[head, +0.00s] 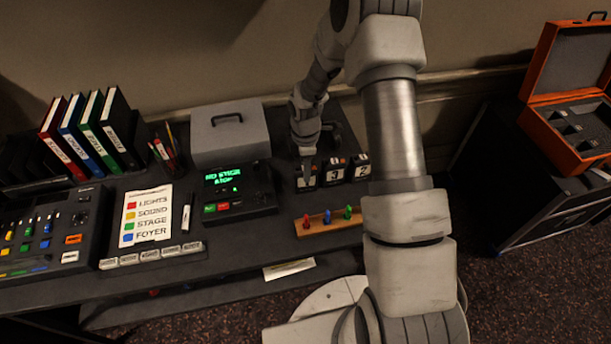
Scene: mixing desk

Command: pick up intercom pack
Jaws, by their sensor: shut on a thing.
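Three small black intercom packs with white number labels stand in a row at the back right of the desk in the head view. The left pack (313,181) is partly covered by my gripper, and its number is hard to read. The middle pack (335,175) reads 3 and the right pack (361,170) reads 2. My gripper (304,176) points down at the left pack and is shut on it. The pack still appears level with its neighbours; I cannot tell whether it is clear of the desk.
A grey case (229,135) and a cue box with a green display (235,190) stand left of the packs. A wooden strip with coloured pegs (328,222) lies in front. An open orange case (567,115) is at the right. Binders (88,130) stand at the left.

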